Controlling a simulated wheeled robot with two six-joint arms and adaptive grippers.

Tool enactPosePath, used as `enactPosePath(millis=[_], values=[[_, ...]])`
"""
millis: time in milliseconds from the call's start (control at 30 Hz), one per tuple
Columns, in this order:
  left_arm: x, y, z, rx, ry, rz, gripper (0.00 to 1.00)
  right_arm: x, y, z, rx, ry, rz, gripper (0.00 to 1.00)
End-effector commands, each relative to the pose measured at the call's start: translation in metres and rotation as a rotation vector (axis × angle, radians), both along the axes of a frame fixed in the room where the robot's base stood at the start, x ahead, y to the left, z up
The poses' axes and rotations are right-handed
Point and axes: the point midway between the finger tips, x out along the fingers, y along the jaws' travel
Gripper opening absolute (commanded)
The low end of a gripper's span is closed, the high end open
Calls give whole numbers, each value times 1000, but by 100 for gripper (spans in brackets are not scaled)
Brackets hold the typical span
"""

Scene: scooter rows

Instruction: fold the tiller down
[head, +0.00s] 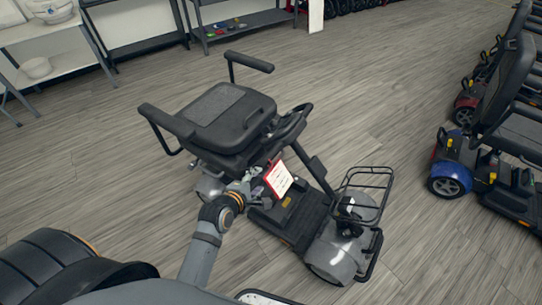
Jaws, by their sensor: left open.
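A grey mobility scooter (335,252) stands in the middle of the head view, its front towards the lower right. Its black tiller (316,168) slopes up from the front end towards the seat, with the handlebar (290,126) close to the seat's front edge. The black seat (228,118) has its backrest lying flat and both armrests showing. A red-edged white tag (279,179) hangs beside the tiller. My left gripper (262,183) is open at the scooter's near side, just left of the tag and below the seat. Whether its fingers touch anything is unclear. My right gripper is not in view.
A wire basket (367,187) sits at the scooter's front. A blue scooter (448,178) and a red one (466,110) stand in a row at the right. Shelves (240,28) and a white table (35,32) line the back left. Open wooden floor surrounds the grey scooter.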

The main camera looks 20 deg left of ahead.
Motion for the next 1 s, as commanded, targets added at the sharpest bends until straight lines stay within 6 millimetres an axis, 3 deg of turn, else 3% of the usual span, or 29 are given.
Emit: enactPosePath(millis=[100, 267, 533, 800, 1000], values=[[20, -4, 9, -337, -86, 206, 51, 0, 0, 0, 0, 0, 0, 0], [29, -3, 15, -567, -142, 330, 51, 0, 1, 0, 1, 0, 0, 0], [42, -3, 12, -594, -151, 341, 51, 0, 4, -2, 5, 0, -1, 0], [96, -8, -7, -590, -150, 340, 51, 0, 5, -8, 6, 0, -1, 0], [123, -9, -15, -589, -149, 340, 51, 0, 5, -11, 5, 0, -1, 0]])
